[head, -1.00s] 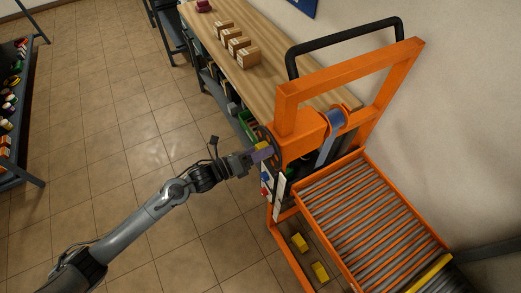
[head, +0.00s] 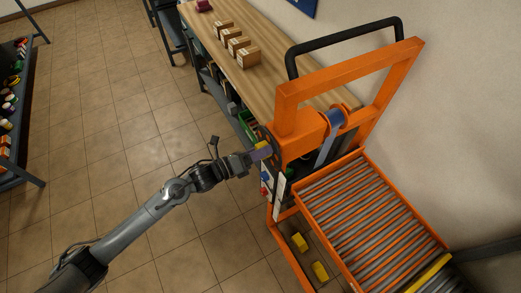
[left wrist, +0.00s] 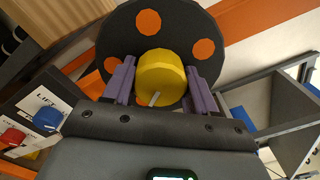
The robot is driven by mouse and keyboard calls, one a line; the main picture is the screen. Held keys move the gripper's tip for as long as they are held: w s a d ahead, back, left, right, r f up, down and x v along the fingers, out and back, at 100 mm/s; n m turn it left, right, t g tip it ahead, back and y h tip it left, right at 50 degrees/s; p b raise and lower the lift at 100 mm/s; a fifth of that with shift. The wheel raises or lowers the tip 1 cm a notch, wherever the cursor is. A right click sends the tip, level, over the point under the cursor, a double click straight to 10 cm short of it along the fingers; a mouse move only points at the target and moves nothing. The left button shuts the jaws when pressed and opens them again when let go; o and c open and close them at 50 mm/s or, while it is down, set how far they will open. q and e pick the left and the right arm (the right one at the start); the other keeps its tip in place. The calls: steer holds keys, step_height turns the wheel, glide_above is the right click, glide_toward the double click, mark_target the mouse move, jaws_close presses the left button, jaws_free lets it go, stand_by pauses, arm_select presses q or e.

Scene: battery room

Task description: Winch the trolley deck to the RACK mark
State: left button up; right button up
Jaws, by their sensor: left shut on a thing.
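The orange trolley frame (head: 288,108) stands at the right, with a winch and a blue strap (head: 327,148). Its deck (head: 365,215) of grey rollers lies in an orange border. My left gripper (head: 262,151) is at the winch's side. In the left wrist view, its purple fingers (left wrist: 161,85) are shut on the yellow knob (left wrist: 160,72) of a black winch wheel (left wrist: 120,38) with orange spots. A white strip (head: 279,197) stands by the mast; I cannot read a RACK mark. My right gripper is not in view.
A wooden bench (head: 262,82) with several small boxes (head: 248,57) runs behind the trolley. Red (left wrist: 13,138) and blue (left wrist: 47,119) knobs with labels sit left of the wheel. Yellow blocks (head: 320,270) lie low beside the deck. The tiled floor (head: 120,130) at left is open.

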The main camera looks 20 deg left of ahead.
arm_select(q)
steer(key=shift+r+n, duration=0.1)
steer(key=shift+n, duration=0.2)
